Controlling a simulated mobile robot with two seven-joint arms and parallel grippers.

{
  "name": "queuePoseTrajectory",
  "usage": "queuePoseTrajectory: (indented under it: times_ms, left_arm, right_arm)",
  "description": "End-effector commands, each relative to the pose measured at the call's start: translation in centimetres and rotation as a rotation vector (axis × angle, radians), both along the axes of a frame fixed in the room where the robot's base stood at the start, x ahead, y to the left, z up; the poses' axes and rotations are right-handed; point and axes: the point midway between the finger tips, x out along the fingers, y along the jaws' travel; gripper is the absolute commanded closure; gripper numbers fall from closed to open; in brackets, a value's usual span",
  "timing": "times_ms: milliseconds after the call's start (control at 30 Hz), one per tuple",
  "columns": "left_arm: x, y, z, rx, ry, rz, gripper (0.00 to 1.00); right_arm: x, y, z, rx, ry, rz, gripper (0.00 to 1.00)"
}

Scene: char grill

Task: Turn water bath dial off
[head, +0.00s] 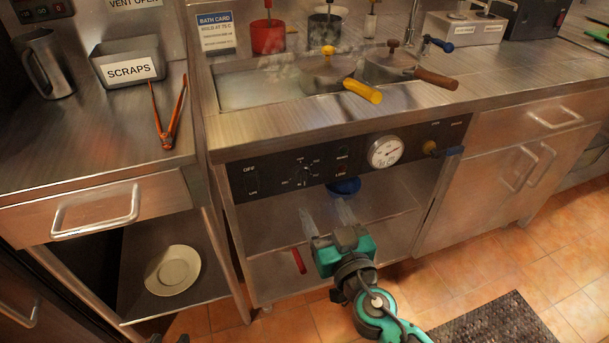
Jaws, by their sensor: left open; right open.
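The water bath's dark control panel (275,172) runs along the counter front. A black dial (304,175) with small markings around it sits in its middle; its exact pointer setting is too small to read. Left of it is a switch (252,182) labelled OFF at the top. My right gripper (328,218), teal and black with clear fingers, is open and empty. It is in front of the cabinet, below and slightly right of the dial, apart from it. Only small dark parts of my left gripper (168,339) show at the bottom edge; its fingers look apart.
Pots with a yellow handle (362,90) and brown handle (436,78) overhang the bath. Orange tongs (168,125) lie left.

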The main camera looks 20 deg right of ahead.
Motion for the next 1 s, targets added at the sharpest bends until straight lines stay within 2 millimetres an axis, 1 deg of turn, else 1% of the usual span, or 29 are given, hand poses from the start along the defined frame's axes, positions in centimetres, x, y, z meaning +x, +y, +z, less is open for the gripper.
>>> queuePoseTrajectory:
  times_ms: [33, 300, 500, 600, 700, 1000]
  left_arm:
    - [0.0, 0.0, 0.5, 0.000, -0.002, 0.002, 0.57]
    - [-0.4, 0.8, 0.5, 0.009, 0.007, 0.024, 0.57]
    - [-0.8, 1.0, 0.1, 0.014, 0.017, 0.025, 0.57]
    - [-0.8, 1.0, 0.2, 0.014, 0.016, 0.026, 0.57]
    - [-0.8, 1.0, 0.2, 0.015, 0.015, 0.025, 0.57]
    - [-0.8, 1.1, 0.2, 0.017, 0.014, 0.023, 0.57]
  right_arm:
    - [1.0, 0.0, 0.5, 0.001, -0.002, -0.001, 0.35]
    - [6.2, 0.2, 0.4, 0.002, -0.001, -0.001, 0.35]
    - [9.2, 0.3, 0.1, 0.001, 0.000, -0.001, 0.35]
    - [10.1, 0.4, 0.1, 0.001, 0.000, 0.000, 0.35]
    - [10.7, 0.4, 0.1, 0.002, 0.001, 0.000, 0.35]
    - [10.9, 0.4, 0.0, 0.001, 0.001, -0.001, 0.35]
